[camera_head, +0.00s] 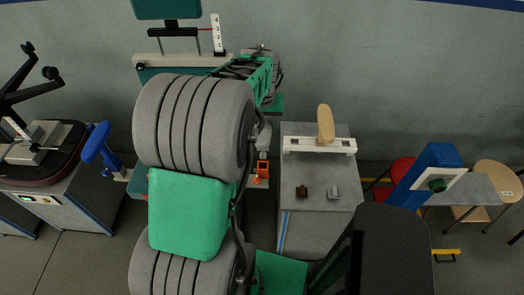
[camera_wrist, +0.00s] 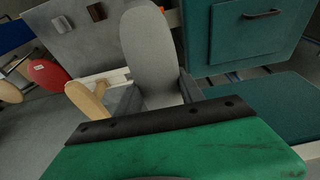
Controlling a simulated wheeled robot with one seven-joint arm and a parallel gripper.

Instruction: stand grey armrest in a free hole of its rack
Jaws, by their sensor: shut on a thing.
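The grey armrest (camera_wrist: 150,45) is a long rounded pad in the middle of the wrist view. My gripper (camera_wrist: 160,98) is shut on its near end, with a grey finger on each side. The rack is a white bar (camera_head: 343,147) on the grey table in the head view. A tan armrest (camera_head: 325,122) stands upright in its middle. The rack (camera_wrist: 113,77) and the tan armrest (camera_wrist: 85,100) show in the wrist view, left of the grey armrest.
On the grey table (camera_head: 318,222), a brown block (camera_head: 303,191) and a grey block (camera_head: 333,191) lie in front of the rack. A blue post (camera_head: 430,165) and a red stool (camera_head: 402,169) are to the right. A teal cabinet (camera_wrist: 240,55) is at the wrist view's right.

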